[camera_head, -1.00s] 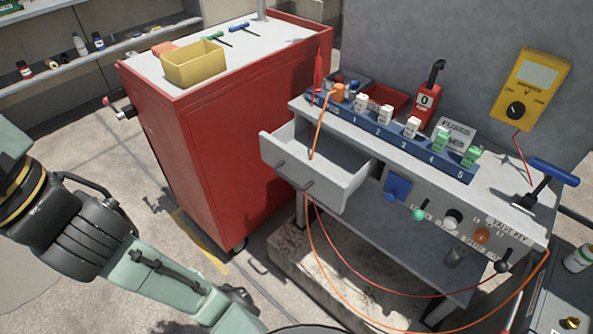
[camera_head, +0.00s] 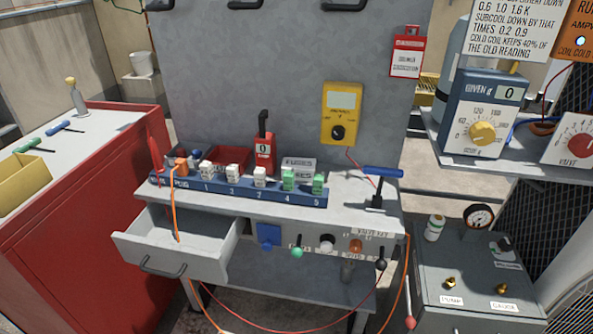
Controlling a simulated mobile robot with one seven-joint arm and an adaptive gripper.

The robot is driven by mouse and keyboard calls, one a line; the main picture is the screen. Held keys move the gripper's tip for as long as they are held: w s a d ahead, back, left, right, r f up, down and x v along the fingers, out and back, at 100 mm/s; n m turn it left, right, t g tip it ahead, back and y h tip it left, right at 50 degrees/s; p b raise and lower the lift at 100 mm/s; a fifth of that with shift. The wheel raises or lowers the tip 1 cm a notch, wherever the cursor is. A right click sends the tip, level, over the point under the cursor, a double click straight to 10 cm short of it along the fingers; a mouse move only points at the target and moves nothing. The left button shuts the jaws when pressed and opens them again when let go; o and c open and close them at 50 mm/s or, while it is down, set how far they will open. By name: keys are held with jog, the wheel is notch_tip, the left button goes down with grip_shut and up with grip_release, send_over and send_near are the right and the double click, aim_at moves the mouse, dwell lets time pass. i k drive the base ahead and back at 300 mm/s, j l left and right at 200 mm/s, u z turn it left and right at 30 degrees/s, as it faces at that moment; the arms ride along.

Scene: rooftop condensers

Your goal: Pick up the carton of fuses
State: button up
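A small pale grey carton (camera_head: 298,166) with dark lettering that looks like "FUSES" stands on the grey workbench top (camera_head: 345,207), against the back panel. It sits behind a blue numbered strip (camera_head: 240,190) that holds several white and green plug-like blocks, and these hide its lower front. A red block with a black handle, marked 0 (camera_head: 264,152), stands just left of it. My gripper and arm are not in this view.
A blue T-handle tool (camera_head: 383,173) stands to the carton's right. A drawer (camera_head: 185,250) hangs open at the bench's front left, with an orange lead falling across it. A red tray (camera_head: 228,157) is behind the strip. A yellow meter (camera_head: 342,112) hangs above.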

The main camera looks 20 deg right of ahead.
aim_at(305, 169)
jog(key=i+j+z, duration=0.15)
jog(key=i+j, duration=0.15)
jog(key=i, duration=0.3)
jog(key=i+j+z, duration=0.2)
jog(key=i+j, duration=0.2)
jog(key=i, duration=0.15)
